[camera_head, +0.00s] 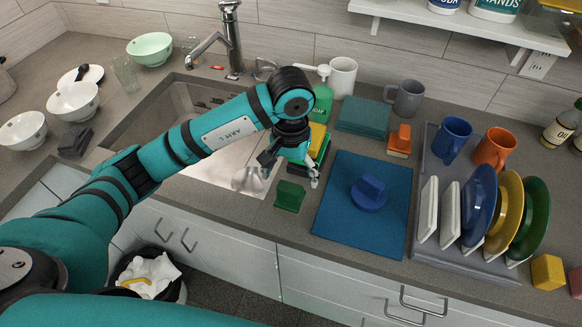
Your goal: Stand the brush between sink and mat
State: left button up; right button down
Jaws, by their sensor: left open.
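The blue mat (335,215) lies on the counter right of the sink (212,165). A small green block-shaped piece (289,197) stands on the counter strip between sink and mat, apart from both. An orange piece with a pale base (400,141) stands behind the mat. A blue round piece with a block-like grip (369,192) sits on the mat. I cannot tell for certain which of these is the brush. My left gripper (291,174) is open and empty, just above and behind the green piece. My right gripper is not in view.
Behind my gripper stand a green bottle (322,103) and stacked sponges (317,140). A folded teal cloth (363,116) and a grey mug (407,98) are behind the mat. A grey rack tray (424,170) with plates and mugs stands right. The front counter strip is clear.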

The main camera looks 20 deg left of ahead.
pick_arm(q)
jog(key=shift+r+b, duration=0.4)
jog(key=shift+r, duration=1.5)
